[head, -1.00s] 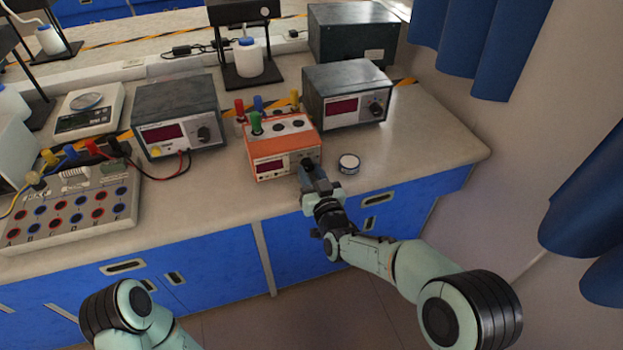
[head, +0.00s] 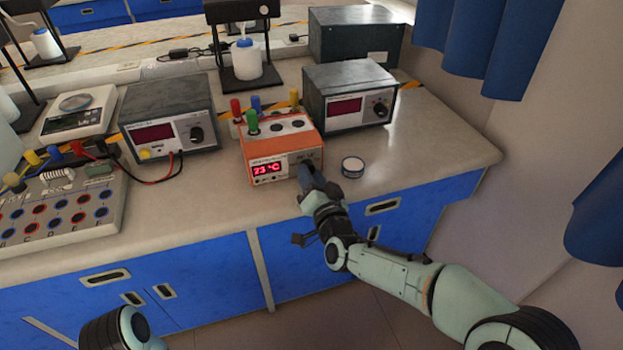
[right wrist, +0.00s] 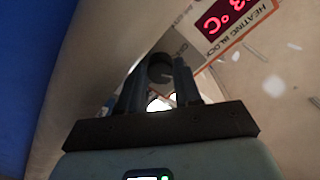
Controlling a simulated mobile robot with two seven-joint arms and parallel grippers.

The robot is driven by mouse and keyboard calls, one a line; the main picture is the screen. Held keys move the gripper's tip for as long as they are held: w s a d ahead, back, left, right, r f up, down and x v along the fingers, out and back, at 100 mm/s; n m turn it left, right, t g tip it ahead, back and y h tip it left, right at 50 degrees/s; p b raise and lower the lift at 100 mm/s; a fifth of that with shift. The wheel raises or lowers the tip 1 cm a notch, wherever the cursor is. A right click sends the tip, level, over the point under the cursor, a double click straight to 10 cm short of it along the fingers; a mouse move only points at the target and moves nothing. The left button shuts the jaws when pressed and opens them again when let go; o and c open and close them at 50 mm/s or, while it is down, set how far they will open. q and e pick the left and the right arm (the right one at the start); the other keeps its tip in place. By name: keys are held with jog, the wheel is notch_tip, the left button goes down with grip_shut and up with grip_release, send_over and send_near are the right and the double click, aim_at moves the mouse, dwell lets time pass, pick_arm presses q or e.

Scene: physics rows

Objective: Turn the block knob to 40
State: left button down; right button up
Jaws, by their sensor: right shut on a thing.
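The orange heating block (head: 270,147) stands near the front of the bench, with tubes with coloured caps in its top. Its red display (head: 269,169) is lit and seems to read 73 °C; part of it also shows in the right wrist view (right wrist: 222,20). My right gripper (head: 308,168) is at the right of the block's front face, shut on the dark round knob (right wrist: 160,68), which shows between the fingers in the right wrist view. The knob's scale is mostly hidden. My left arm shows only at the bottom edge of the head view; its gripper is out of frame.
A small round tin (head: 352,167) stands just right of the block. Grey power units stand to the left (head: 170,122) and behind right (head: 348,93). A terminal board (head: 60,215) with leads lies at the left. The bench's front right is clear.

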dwell(0.3)
jog(key=o, duration=1)
jog(key=shift+o, duration=0.2)
